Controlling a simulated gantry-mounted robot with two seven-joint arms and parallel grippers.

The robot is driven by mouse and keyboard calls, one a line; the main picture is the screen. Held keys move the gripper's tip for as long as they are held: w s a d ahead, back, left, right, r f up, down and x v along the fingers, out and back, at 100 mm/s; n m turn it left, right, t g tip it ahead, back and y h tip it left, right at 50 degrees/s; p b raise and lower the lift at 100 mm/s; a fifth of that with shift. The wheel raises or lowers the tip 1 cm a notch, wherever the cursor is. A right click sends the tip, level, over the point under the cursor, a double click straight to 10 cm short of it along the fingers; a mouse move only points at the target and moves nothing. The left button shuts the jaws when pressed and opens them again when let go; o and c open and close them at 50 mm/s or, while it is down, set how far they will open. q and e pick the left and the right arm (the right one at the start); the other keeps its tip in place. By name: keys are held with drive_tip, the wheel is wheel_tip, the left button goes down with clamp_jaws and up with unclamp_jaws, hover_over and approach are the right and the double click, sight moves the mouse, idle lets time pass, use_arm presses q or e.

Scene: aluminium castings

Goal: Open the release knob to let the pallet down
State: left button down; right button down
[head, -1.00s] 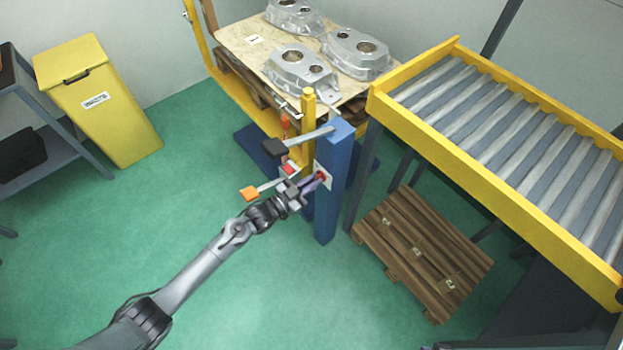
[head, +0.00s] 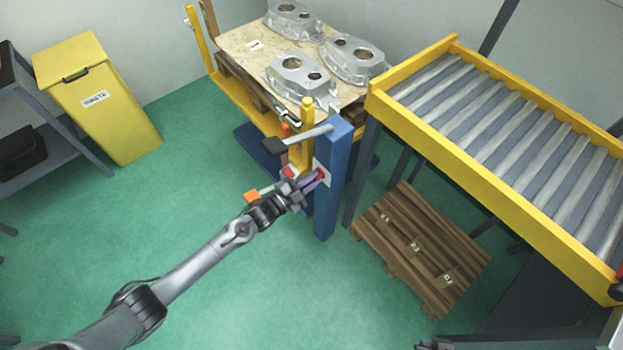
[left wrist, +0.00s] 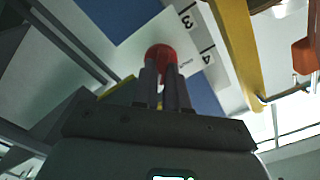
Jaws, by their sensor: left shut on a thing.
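The red release knob (head: 320,173) sits on a white plate on the blue lift post (head: 331,200). My left gripper (head: 314,179) is shut on it from the left. In the left wrist view, the round red knob (left wrist: 161,56) shows at the tips of my two fingers (left wrist: 162,80), before a white plate (left wrist: 200,45) marked 3 and 4. The loaded pallet (head: 247,42) rests on the yellow lift frame, with several aluminium castings (head: 300,78) on top. My right gripper is not discernible.
A yellow waste bin (head: 130,130) stands at left.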

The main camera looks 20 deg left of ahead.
idle(0.3)
use_arm(q)
drive_tip(key=c, duration=1.2)
unclamp_jaws()
drive_tip(key=shift+o, duration=0.2)
drive_tip(key=p+v, duration=0.3)
drive_tip(key=v, duration=0.8)
drive_tip(key=shift+p, duration=0.3)
